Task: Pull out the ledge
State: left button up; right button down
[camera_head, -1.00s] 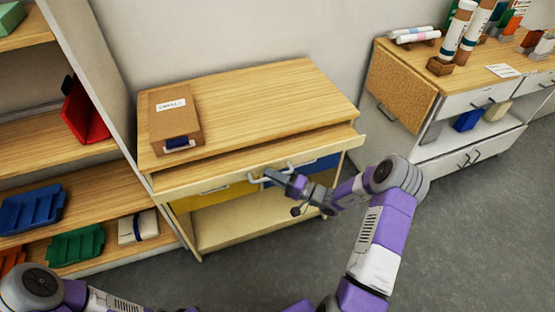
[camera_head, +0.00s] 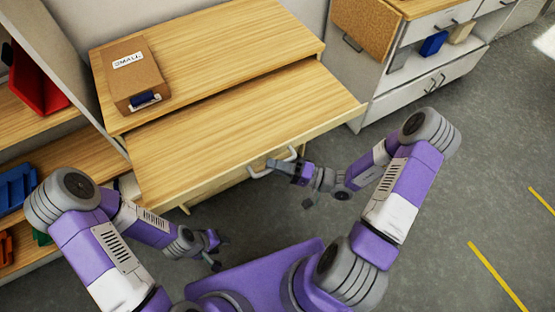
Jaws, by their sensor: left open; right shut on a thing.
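The wooden ledge (camera_head: 235,120) extends out from under the table top (camera_head: 215,50), with a wide bare surface showing. A pale metal handle (camera_head: 292,152) sits at the middle of its front edge. My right gripper (camera_head: 274,165) is shut on the handle. My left gripper (camera_head: 219,247) is open and empty, low in front of the table and left of the handle, apart from the ledge.
A brown box (camera_head: 130,75) labelled "SMALL" sits on the table top at the left. Shelves with a red bin (camera_head: 37,80) and a blue bin (camera_head: 15,190) stand left. A white cabinet (camera_head: 425,65) stands right. Grey floor (camera_head: 430,215) is clear at the right.

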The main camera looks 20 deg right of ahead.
jog(key=c, duration=1.2)
grip_release()
jog(key=shift+o, duration=0.2)
jog(key=p+v, duration=0.1)
jog(key=v, duration=0.6)
jog(key=shift+s+d, duration=0.2)
jog(key=shift+d, duration=0.05)
